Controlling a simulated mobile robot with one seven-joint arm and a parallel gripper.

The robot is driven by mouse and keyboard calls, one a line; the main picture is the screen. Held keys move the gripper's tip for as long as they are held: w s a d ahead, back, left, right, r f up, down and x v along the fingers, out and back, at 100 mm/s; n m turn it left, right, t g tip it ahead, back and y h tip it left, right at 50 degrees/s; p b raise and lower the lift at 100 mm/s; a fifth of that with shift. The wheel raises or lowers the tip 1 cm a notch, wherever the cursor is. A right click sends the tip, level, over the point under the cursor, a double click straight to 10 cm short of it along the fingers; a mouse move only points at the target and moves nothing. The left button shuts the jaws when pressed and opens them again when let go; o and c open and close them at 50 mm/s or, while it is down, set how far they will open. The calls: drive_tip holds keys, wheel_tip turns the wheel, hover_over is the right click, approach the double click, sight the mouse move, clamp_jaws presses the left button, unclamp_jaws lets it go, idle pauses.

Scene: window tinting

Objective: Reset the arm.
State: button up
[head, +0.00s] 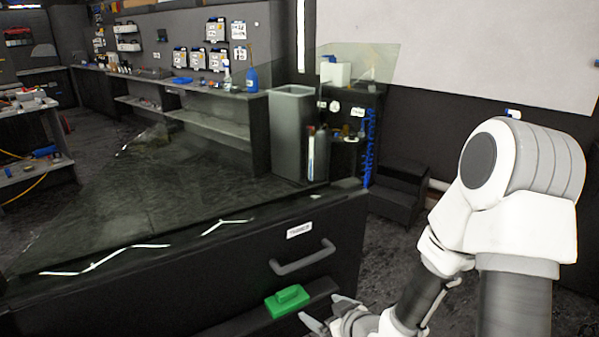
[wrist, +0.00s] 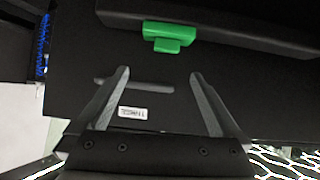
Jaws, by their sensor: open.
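My white and grey arm stands at the right of the head view. My gripper (head: 322,312) is low in that view, just right of a green block with a handle (head: 288,300). In the wrist view my gripper (wrist: 160,75) has its two fingers spread wide with nothing between them. The green block (wrist: 168,34) shows beyond the fingertips there, apart from them. It rests on a dark ledge (head: 235,325) at the front of a dark cabinet.
The dark cabinet front (head: 200,265) has a grey handle (head: 302,258) and a white label (head: 299,230). A grey bin (head: 291,130) and a dark step (head: 398,190) are behind. Dark floor (head: 405,238) shows between cabinet and arm.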

drive_tip(key=s+d+r+m+g+h+p, duration=0.1)
drive_tip(key=s+d+r+h+p, duration=0.2)
drive_tip(key=r, duration=0.6)
drive_tip(key=s+d+r+m+g+h, duration=0.1)
drive_tip(key=d+r+h, duration=0.2)
drive_tip(key=d+r, duration=0.45)
drive_tip(key=s+a+r+m+g+p, duration=0.2)
drive_tip(key=s+r+m, duration=0.2)
drive_tip(key=s+r, duration=1)
drive_tip(key=shift+s+a+y+p, duration=0.3)
drive_tip(key=shift+s+a+p, duration=0.1)
drive_tip(key=shift+s, duration=0.8)
